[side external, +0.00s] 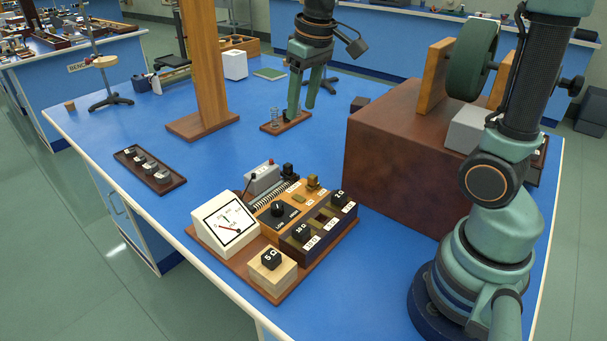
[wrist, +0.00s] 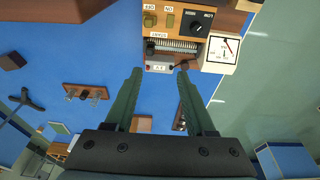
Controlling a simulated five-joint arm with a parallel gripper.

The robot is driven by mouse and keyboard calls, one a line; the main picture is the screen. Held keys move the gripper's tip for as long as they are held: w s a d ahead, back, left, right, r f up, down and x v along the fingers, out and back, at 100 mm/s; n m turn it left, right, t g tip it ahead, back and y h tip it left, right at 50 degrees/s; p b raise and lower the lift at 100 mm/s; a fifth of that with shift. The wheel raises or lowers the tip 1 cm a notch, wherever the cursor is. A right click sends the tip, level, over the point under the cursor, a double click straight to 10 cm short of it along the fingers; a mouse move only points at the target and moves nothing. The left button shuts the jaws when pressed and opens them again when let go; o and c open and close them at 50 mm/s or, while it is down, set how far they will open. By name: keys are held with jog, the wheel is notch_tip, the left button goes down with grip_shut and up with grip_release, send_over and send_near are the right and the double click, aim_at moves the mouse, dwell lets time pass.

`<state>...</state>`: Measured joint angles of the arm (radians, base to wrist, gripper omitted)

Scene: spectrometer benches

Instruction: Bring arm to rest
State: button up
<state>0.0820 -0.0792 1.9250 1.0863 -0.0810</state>
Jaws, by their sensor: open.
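My gripper (side external: 303,108) points down over the blue bench, at the back middle of the side view. In the wrist view its two green fingers (wrist: 159,73) stand well apart, with nothing between them. In the side view the fingers overlap a small wooden stand with pegs (side external: 285,124). In the wrist view this stand (wrist: 84,92) lies left of the fingers, apart from them. The circuit board (side external: 190,231) at the front carries a white dial meter (side external: 222,222), a knob panel and numbered blocks. The meter (wrist: 219,53) also shows at the top of the wrist view.
A large brown box (side external: 400,160) with a green wheel (side external: 473,60) stands right of my gripper. A tall wooden post (side external: 205,60) rises on its left. A dark tray (side external: 175,183) of small blocks lies front left.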

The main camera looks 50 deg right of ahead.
jog(key=s+a+t, duration=0.3)
jog(key=s, duration=0.7)
jog(key=shift+f, duration=0.25)
jog(key=shift+o, duration=0.3)
jog(key=shift+a, duration=0.1)
dwell(1.0)
